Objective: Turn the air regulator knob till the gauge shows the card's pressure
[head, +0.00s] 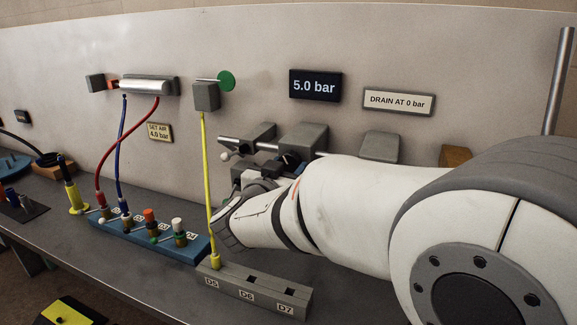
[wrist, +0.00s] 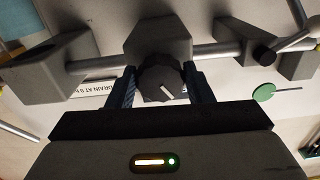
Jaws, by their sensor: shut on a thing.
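The dark round regulator knob (wrist: 158,84) with a white pointer line sits on a grey block (wrist: 158,38) in the wrist view. My gripper (wrist: 161,78) is shut on the knob, one finger on each side. In the head view my gripper (head: 281,168) is at the grey blocks on the wall, and the arm hides much of it. The dark gauge display (head: 315,86) reads 5.0 bar. The card (head: 159,132) on the wall says SET AIR and a pressure of four-point-something bar; its last digit is too small to be sure of.
A sign (head: 398,102) reads DRAIN AT 0 bar. A yellow hose (head: 207,180) hangs just left of my gripper, down to a grey block (head: 258,284) marked D5 to D7. A blue manifold (head: 137,236) with red and blue hoses stands further left.

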